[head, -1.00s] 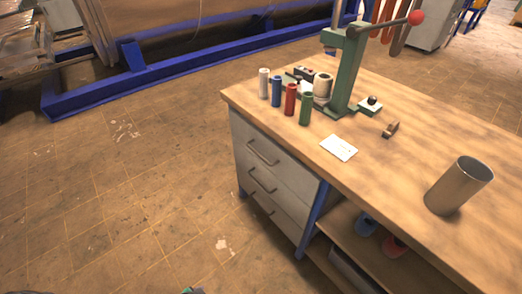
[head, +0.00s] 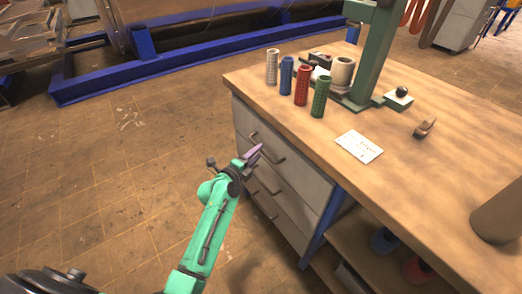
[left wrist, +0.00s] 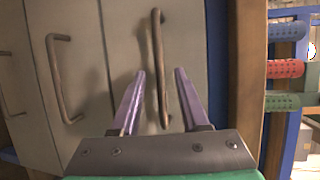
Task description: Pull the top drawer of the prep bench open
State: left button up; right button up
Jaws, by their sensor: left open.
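The prep bench (head: 400,165) has a wood top and a stack of grey drawers at its left end. The top drawer (head: 303,178) looks shut and has a bar handle (head: 276,158). My left gripper (head: 256,152) is at this handle, its purple fingers pointing at the drawer front. In the left wrist view, the fingers of my left gripper (left wrist: 160,72) are open, one on each side of the top handle (left wrist: 157,55). I cannot tell whether the fingertips reach past the bar. A lower drawer's handle (left wrist: 60,80) is further left there. My right gripper is not in view.
Blue, red (head: 301,86), green and white cylinders stand near the bench's corner. The floor (head: 110,180) left of the drawers is clear.

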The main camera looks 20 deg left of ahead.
pick_arm(q)
jog(key=shift+x, duration=1.55)
jog(key=shift+f, duration=0.1)
grip_shut()
